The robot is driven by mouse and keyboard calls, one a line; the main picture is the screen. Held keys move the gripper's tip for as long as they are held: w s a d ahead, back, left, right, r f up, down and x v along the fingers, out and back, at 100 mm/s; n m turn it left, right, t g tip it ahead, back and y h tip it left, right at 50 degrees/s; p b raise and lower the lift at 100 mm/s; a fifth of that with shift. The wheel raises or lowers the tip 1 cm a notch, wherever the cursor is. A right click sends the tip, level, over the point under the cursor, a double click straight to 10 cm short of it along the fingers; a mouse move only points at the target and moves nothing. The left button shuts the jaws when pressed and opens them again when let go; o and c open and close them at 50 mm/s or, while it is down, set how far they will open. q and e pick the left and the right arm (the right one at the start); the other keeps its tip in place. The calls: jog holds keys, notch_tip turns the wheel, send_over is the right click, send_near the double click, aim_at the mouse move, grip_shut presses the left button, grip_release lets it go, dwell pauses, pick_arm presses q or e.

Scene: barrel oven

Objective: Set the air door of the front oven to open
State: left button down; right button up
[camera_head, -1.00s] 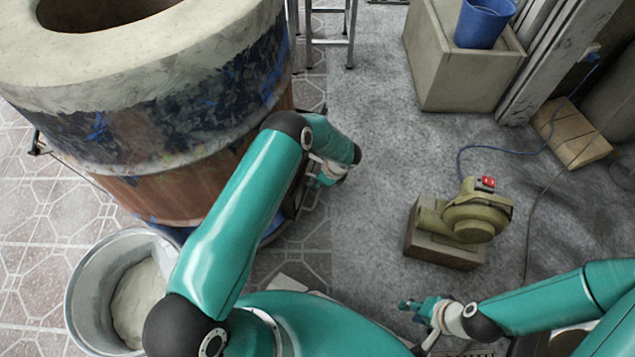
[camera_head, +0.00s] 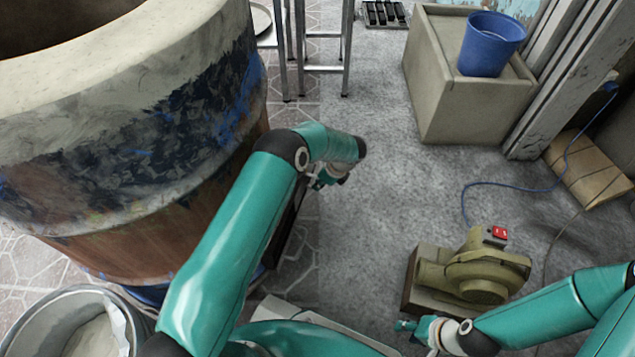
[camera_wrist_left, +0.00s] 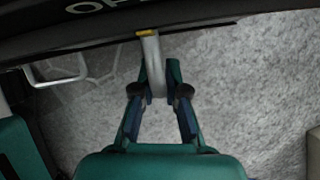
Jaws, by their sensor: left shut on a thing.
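The front oven (camera_head: 205,130) is a large barrel with a pale rim and a blue-stained, rusty side, at the left of the head view. In the left wrist view a dark panel (camera_wrist_left: 50,38) runs across the top, with part of a white word starting "OP" on it. A grey metal lever (camera_wrist_left: 153,62) with a yellow tip hangs down from its edge. My left gripper (camera_wrist_left: 158,88) is shut on this lever. In the head view the left gripper (camera_head: 328,180) is beside the oven's right side, partly hidden by its own arm. My right gripper (camera_head: 408,326) is low on the right, touching nothing that I can see.
A green blower (camera_head: 480,275) on a block stands on the floor near my right gripper. A bucket (camera_head: 45,315) is at the lower left. A stone box (camera_head: 455,105) with a blue bucket (camera_head: 490,45) stands at the back. The grey floor between is clear.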

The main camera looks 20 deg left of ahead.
pick_arm(q)
jog(key=shift+w+d, duration=0.1)
jog(key=shift+w, duration=0.25)
jog(key=c, duration=1.2)
grip_release()
jog(key=shift+c, duration=0.2)
jog(key=shift+o, duration=0.2)
jog(key=shift+s, duration=0.1)
jog(key=v, duration=1.1)
jog(key=shift+s+r, duration=0.15)
jog(key=shift+r, duration=0.3)
